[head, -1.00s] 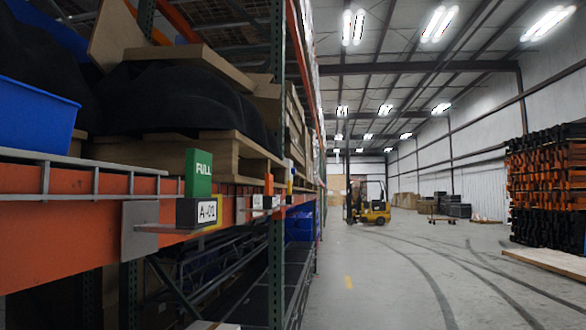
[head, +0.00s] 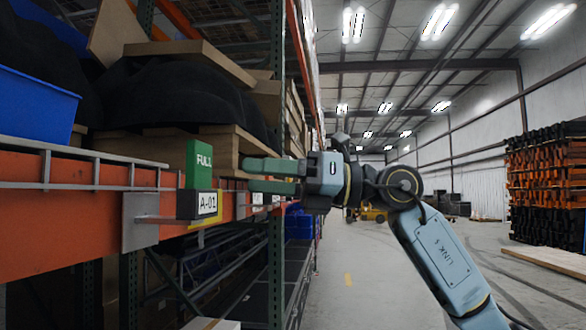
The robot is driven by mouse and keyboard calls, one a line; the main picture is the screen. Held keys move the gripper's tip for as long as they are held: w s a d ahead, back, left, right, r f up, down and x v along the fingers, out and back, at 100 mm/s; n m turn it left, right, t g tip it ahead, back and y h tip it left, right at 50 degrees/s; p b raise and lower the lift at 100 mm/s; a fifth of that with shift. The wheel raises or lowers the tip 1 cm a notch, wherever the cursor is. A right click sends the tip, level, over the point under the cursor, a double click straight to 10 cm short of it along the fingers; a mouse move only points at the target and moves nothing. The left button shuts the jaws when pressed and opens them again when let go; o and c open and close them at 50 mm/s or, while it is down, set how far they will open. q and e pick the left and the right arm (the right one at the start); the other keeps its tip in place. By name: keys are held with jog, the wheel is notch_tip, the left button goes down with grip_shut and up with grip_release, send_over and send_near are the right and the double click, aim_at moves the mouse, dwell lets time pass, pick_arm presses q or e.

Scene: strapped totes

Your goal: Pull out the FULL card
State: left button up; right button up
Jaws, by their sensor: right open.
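The green FULL card (head: 198,164) stands upright in a dark holder (head: 187,205) with a white A-01 label. The holder is fixed by a grey bracket to the orange rack beam. My right gripper (head: 247,177) comes in from the right. Its two green-grey fingers point left, are open one above the other, and are empty. In the picture their tips are a short gap to the right of the card, at the height of its middle and lower part. My left gripper is not in view.
The orange beam (head: 60,222) with a grey wire rail runs along the left. A blue tote (head: 35,108) and a black-wrapped load on a pallet sit above it. A green rack post stands behind my gripper. The aisle floor (head: 375,285) is clear.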

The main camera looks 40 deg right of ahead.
aim_at(205, 160)
jog(key=s+r+n+t+h, duration=0.1)
jog(key=s+r+n+h, duration=0.15)
jog(key=s, duration=0.35)
jog(key=shift+m, duration=0.35)
jog(key=p+x, duration=0.5)
jog(key=x, duration=0.6)
jog(key=shift+w+a+p, duration=0.1)
jog(key=shift+w+p, duration=0.2)
jog(key=shift+w, duration=0.05)
jog(key=shift+w+a+t+h, duration=0.3)
jog(key=shift+w+a, duration=0.15)
jog(key=shift+w, duration=0.1)
jog(key=c, duration=0.9)
jog(key=shift+r+p, duration=2.2)
jog(key=shift+r, duration=0.3)
